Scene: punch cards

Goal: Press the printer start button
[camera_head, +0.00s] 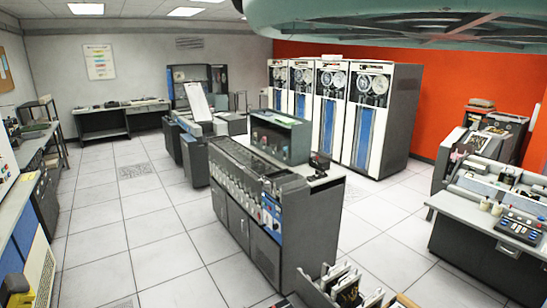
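I cannot single out the printer start button; no label is readable at this distance. A grey machine in the centre has a blue panel with small buttons (271,214) at its near end. Another grey machine at the right edge has a sloping dark control panel (520,225) with small coloured buttons. Which of these machines is the printer I cannot tell. My gripper does not show clearly anywhere in this view.
Tall tape cabinets (365,115) stand before the orange wall (463,85). A desk (122,108) stands at the back left. A card rack (345,285) shows at the bottom edge. Tiled floor (120,235) is free left of the central machine and between it and the right machine.

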